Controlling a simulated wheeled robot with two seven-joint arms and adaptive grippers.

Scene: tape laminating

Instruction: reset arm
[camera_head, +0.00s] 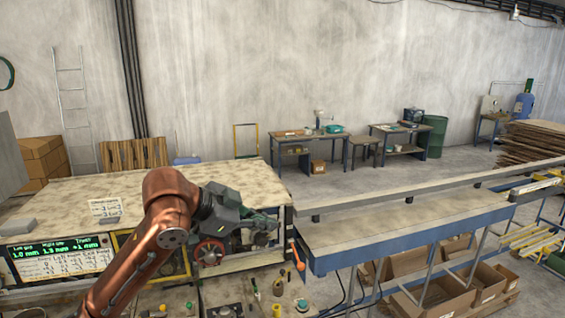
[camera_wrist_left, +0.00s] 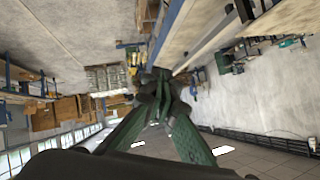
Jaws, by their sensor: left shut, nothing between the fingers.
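My left arm rises from the bottom left of the head view in copper-brown links. My left gripper (camera_head: 268,224), dark grey and green, points right, in front of the machine's right end. In the left wrist view the fingers (camera_wrist_left: 158,88) meet at their tips and hold nothing. My right gripper does not show in either view.
A machine with a worn beige top (camera_head: 120,188), a green-lit display (camera_head: 58,252) and a red handwheel (camera_head: 209,252) stands behind my arm. A long blue-edged table (camera_head: 400,222) runs to the right. Cardboard boxes (camera_head: 440,295) sit beneath it. Small items lie at the bottom edge.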

